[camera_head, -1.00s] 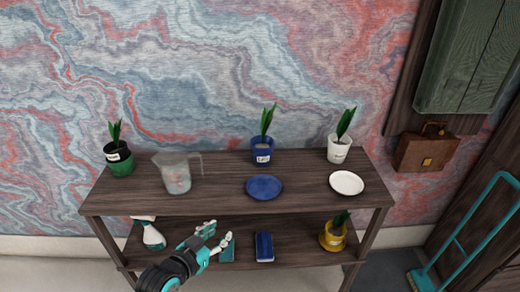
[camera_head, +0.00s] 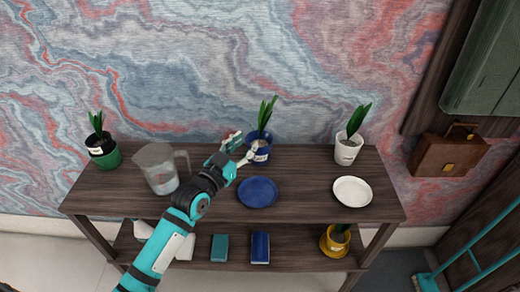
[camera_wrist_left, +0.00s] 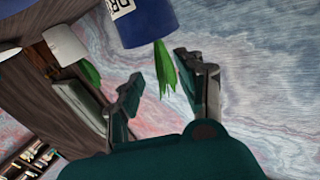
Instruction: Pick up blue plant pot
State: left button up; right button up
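The blue plant pot (camera_head: 262,157) stands upright at the back middle of the shelf unit's top, with a green plant and a white label. In the left wrist view the blue pot (camera_wrist_left: 145,22) appears upside down just beyond the fingertips. My left gripper (camera_head: 243,147) reaches up to the pot's left side, with its fingers spread near the rim. In the left wrist view its two fingers (camera_wrist_left: 158,78) are apart with nothing clamped between them. Part of the pot's left side is hidden by the gripper. My right gripper is not in view.
A dark blue plate (camera_head: 258,192) lies in front of the pot. A clear measuring jug (camera_head: 160,170) stands left, close to my arm. A green pot (camera_head: 104,155), a white pot (camera_head: 348,150) and a white plate (camera_head: 352,191) share the top. A yellow pot (camera_head: 336,240) is below.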

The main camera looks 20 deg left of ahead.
aim_at(261, 140)
pick_arm(q)
jog(key=x, duration=0.4)
jog(key=shift+w, duration=0.3)
jog(key=shift+w+d, duration=0.1)
jog(key=shift+w, duration=0.15)
jog(key=x, duration=0.4)
jog(key=shift+w+p, duration=0.3)
jog(key=shift+w, duration=0.1)
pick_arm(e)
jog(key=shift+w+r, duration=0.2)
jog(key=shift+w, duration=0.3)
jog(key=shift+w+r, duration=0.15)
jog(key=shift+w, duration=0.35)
pick_arm(q)
grip_shut()
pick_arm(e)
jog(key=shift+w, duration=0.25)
